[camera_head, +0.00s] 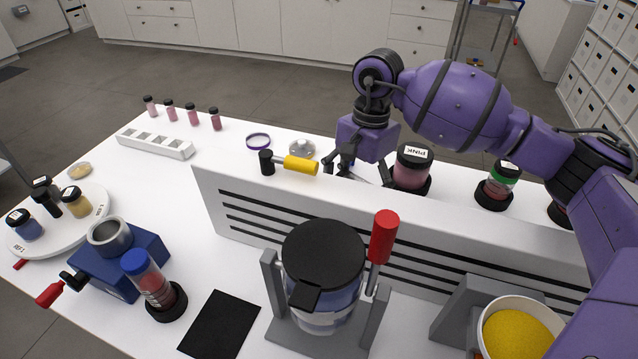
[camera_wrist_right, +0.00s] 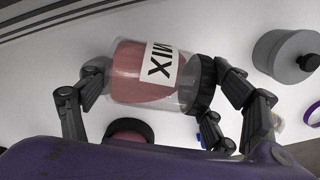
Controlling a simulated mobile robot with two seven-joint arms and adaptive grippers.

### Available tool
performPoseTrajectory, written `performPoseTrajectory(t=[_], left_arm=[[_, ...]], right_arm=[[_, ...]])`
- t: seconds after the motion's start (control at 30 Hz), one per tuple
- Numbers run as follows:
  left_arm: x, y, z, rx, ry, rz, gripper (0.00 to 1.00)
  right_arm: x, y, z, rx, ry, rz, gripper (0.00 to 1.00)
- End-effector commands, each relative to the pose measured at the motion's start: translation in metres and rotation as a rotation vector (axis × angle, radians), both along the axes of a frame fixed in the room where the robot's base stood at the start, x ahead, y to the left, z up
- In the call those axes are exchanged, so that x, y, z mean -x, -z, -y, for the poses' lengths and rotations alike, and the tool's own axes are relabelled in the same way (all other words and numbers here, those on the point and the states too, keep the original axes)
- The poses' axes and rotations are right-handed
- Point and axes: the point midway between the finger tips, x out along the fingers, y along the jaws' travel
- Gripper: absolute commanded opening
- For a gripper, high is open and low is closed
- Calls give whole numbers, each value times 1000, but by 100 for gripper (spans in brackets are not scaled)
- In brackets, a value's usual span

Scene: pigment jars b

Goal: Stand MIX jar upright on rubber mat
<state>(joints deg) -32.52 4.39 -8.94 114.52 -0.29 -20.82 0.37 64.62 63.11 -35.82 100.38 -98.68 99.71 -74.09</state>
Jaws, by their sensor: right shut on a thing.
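The MIX jar (camera_wrist_right: 150,75) is a clear jar with pink contents, a black cap and a white MIX label; it lies on its side in the right wrist view. My right gripper (camera_wrist_right: 155,92) is shut on it, one finger at the base end and the others at the cap end. In the head view my right gripper (camera_head: 360,170) is low behind the slotted white panel, and the jar is mostly hidden there. I cannot tell whether the jar touches the table. The black rubber mat (camera_head: 220,325) lies flat and bare on the near side. My left gripper is not in view.
The white slotted panel (camera_head: 450,237) stands between my right gripper and the mat. A black-lidded container in a grey stand (camera_head: 325,262), with a red handle, is right of the mat. A blue-capped jar (camera_head: 147,279) is left of it. The PINK jar (camera_head: 411,170) stands beside my gripper.

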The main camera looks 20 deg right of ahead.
Motion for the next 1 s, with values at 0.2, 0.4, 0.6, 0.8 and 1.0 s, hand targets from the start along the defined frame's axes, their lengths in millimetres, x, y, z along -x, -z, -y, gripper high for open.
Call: performPoseTrajectory(t=[0.2, 0.4, 0.6, 0.8, 1.0], left_arm=[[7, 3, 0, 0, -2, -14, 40], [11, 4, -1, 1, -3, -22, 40], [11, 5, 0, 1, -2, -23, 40], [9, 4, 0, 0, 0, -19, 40], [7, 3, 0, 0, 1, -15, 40]], right_arm=[[2, 29, 0, 0, 2, -6, 45], [1, 37, 0, 0, 1, -2, 45], [1, 41, 0, 0, 1, -5, 45], [1, 42, 1, 0, 1, -5, 98], [1, 41, 0, 0, 1, -5, 100]])
